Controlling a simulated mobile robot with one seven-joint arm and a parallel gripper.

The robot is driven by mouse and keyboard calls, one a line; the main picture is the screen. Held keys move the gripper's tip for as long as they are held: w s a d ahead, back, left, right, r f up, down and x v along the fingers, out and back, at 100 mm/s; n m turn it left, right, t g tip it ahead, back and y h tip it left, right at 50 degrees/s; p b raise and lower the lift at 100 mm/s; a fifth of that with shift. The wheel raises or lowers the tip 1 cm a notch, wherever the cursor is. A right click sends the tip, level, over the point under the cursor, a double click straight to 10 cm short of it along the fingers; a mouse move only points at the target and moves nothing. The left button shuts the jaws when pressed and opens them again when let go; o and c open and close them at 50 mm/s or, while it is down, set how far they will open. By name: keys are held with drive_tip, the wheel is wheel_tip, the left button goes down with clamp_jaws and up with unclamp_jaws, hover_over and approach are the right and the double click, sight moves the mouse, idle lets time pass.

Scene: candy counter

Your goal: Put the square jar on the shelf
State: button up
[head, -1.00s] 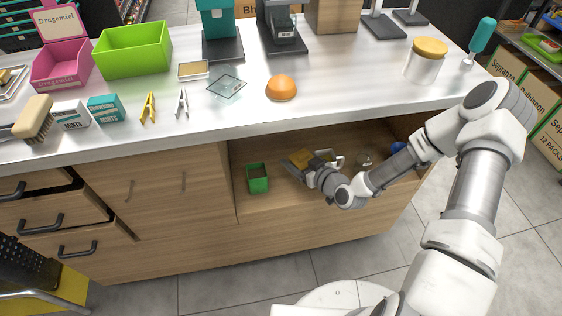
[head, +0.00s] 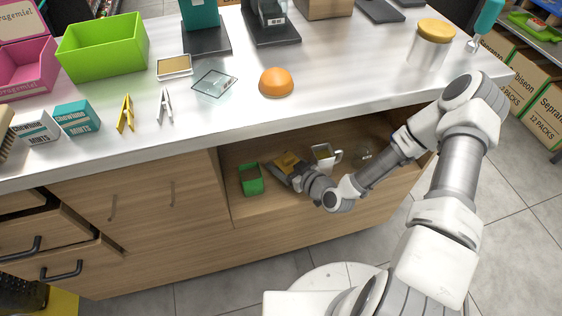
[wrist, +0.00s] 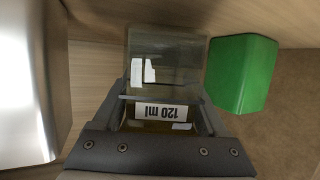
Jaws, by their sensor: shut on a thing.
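My gripper (head: 283,173) is inside the open shelf compartment (head: 262,212) in the counter's front. In the wrist view the jar (wrist: 168,58) is clear, square-sided glass with a "120 ml" label, held between the fingers (wrist: 165,105). Whether its base touches the shelf floor cannot be told. My wrist hides part of it in the head view.
A green container (head: 250,181) stands just left of my gripper; it is close beside the jar in the wrist view (wrist: 241,73). A metal mug (head: 323,157) and a glass item (head: 364,153) stand to the right. The counter edge overhangs the compartment.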

drive_tip(key=shift+f, duration=0.6)
drive_tip(key=shift+f+b, duration=0.2)
drive_tip(key=shift+b, duration=0.1)
drive_tip(key=o, duration=1.3)
drive_tip(key=shift+r, duration=0.1)
drive_tip(key=shift+o, duration=0.2)
drive_tip(key=shift+r+p, duration=0.3)
drive_tip(key=shift+p, duration=0.05)
drive_tip(key=p+v, duration=0.2)
drive_tip(key=v, duration=0.9)
drive_tip(key=shift+s+d, duration=0.25)
drive_tip(key=shift+s, duration=0.1)
